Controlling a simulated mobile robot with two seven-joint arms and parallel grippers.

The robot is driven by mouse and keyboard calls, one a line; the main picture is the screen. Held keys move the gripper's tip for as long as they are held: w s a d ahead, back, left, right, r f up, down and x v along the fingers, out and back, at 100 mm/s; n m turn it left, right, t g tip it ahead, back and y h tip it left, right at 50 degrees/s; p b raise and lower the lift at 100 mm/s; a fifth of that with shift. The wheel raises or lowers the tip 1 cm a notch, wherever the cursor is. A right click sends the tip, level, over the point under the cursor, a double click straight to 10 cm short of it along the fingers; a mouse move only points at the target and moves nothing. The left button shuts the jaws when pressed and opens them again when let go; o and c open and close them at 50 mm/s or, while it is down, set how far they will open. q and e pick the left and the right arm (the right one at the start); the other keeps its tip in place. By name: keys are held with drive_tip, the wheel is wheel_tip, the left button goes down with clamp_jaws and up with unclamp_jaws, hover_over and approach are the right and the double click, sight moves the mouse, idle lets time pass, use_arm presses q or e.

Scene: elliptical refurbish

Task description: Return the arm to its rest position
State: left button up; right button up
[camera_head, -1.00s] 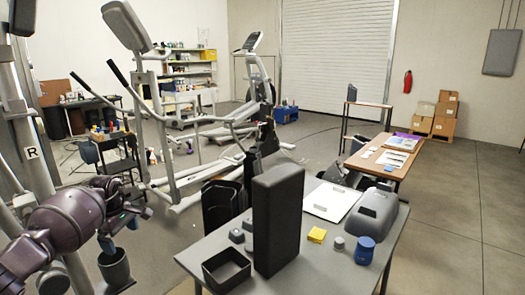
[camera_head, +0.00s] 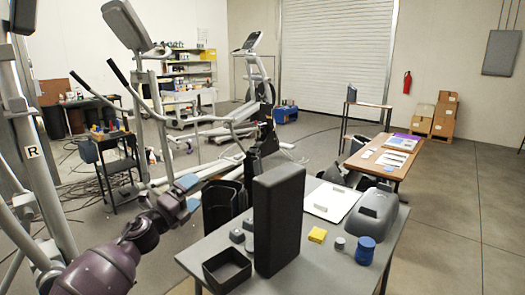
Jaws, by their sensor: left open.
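My left arm (camera_head: 103,268), purple and grey, comes in from the bottom left. It is bent, and its forearm reaches up and to the right. My left gripper (camera_head: 190,193), with blue finger pads, is open and I see nothing between its fingers. It is in front of the exercise machine (camera_head: 150,95) and left of the grey table's (camera_head: 310,262) back left corner, apart from the tall dark block (camera_head: 277,220). My right gripper is out of view.
The grey table also holds an open black box (camera_head: 227,270), a yellow block (camera_head: 317,235), a blue container (camera_head: 365,250) and a grey machine cover (camera_head: 372,213). A wooden-topped table (camera_head: 388,172) stands behind. The floor at right is clear.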

use_arm(q)
drive_tip(key=s+a+f+n+g+y, duration=0.1)
drive_tip(key=s+f+n+y, duration=0.3)
drive_tip(key=s+f+n, duration=0.5)
drive_tip(key=s+a+f+n+g+y, duration=0.2)
drive_tip(key=s+f+n, duration=0.7)
drive_tip(key=s, duration=0.9)
drive_tip(key=s+a+f+n+g+y, duration=0.2)
drive_tip(key=s+a+f+n+y, duration=0.3)
drive_tip(key=s+f+n, duration=0.4)
drive_tip(key=s+f, duration=0.4)
drive_tip(key=f, duration=0.1)
drive_tip(key=shift+s+a+f+n+y, duration=0.15)
drive_tip(key=shift+s+a+n+y, duration=0.1)
drive_tip(key=shift+n+y, duration=0.15)
drive_tip(key=shift+d, duration=0.1)
